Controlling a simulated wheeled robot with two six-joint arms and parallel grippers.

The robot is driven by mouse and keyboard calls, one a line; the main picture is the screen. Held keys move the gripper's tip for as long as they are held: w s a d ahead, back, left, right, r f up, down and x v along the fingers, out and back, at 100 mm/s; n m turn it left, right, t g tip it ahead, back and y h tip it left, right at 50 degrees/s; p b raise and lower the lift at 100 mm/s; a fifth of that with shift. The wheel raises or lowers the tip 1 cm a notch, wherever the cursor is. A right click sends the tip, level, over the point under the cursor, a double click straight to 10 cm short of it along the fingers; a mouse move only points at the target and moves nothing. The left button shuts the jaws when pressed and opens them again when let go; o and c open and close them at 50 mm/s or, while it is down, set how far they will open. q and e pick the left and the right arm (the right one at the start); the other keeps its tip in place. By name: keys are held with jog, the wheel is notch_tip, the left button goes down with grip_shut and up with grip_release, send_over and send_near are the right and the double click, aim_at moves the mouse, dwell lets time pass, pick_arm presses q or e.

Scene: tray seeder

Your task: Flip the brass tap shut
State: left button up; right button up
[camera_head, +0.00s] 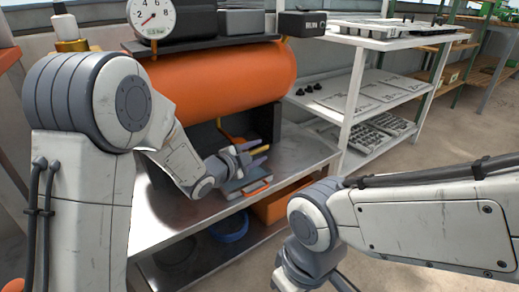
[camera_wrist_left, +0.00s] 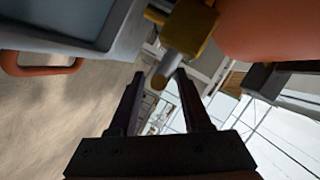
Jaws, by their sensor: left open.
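The brass tap (camera_wrist_left: 190,28) sits under the orange tank (camera_head: 215,80). In the left wrist view its body is at the top centre, and a pale lever (camera_wrist_left: 178,45) slants down from it to a rounded brass tip. In the head view a small brass part (camera_head: 261,149) shows beside the gripper. My left gripper (camera_head: 258,154) is open below the tank's right end. In the left wrist view its two dark fingers (camera_wrist_left: 160,76) stand apart, with the lever tip between or just beyond their ends. I cannot tell whether they touch. My right gripper is out of view.
A grey tray with an orange handle (camera_wrist_left: 40,70) lies close beside the gripper. The tank stands on a metal bench (camera_head: 170,222); a dial gauge (camera_head: 152,17) sits on top. An orange bin (camera_head: 284,203) and a blue ring (camera_head: 230,228) are below. White shelves (camera_head: 352,107) stand right.

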pick_arm(q)
jog(key=p+v, duration=0.2)
jog(key=v, duration=0.7)
jog(key=shift+p, duration=0.35)
